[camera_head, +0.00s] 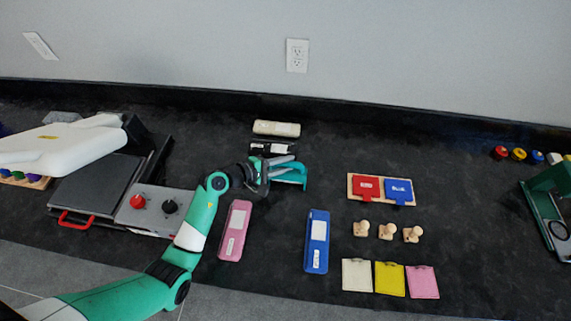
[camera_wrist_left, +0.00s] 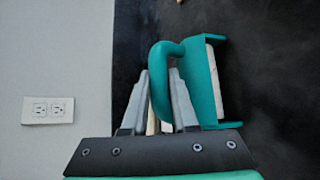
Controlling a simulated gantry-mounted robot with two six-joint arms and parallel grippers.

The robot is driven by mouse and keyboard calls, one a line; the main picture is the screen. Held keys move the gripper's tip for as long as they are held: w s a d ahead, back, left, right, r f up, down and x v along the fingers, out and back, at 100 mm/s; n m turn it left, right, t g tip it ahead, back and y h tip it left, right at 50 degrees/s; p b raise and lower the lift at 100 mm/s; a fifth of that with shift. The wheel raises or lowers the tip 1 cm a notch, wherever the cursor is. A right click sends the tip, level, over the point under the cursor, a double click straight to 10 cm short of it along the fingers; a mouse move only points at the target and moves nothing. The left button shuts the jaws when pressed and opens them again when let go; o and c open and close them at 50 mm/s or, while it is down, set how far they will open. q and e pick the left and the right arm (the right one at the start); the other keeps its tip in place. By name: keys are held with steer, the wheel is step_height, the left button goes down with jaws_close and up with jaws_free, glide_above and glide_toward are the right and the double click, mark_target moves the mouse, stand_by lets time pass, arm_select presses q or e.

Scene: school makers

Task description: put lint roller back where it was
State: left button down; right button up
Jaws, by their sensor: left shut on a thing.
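The lint roller (camera_head: 292,175) has a teal frame with a curved bar; in the left wrist view its teal frame (camera_wrist_left: 205,85) stands beside a pale cream part. My left gripper (camera_head: 272,168) is shut on it; in the left wrist view the curved bar runs between the two grey fingers (camera_wrist_left: 163,95). In the head view the gripper and roller are over the middle of the dark counter, just in front of the black case. Part of the roller is hidden by the fingers. My right gripper is in neither view.
A cream case (camera_head: 276,128) and a black case (camera_head: 268,148) lie behind the gripper. A pink case (camera_head: 235,230) and a blue case (camera_head: 317,241) lie in front. A wooden tray (camera_head: 352,187) with red and blue pieces is to the right. A heat press (camera_head: 95,185) is left.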

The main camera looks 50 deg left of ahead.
arm_select(q)
steer(key=c, duration=0.7)
jaws_free()
steer(key=shift+f, duration=0.2)
steer(key=shift+r, duration=0.1)
steer(key=shift+s+r+p, duration=0.25)
steer(key=shift+p, duration=0.05)
steer(key=p+v, duration=0.3)
steer(key=v, duration=0.8)
steer(key=shift+s+r, duration=0.15)
steer(key=shift+s, duration=0.1)
steer(key=shift+w, duration=0.1)
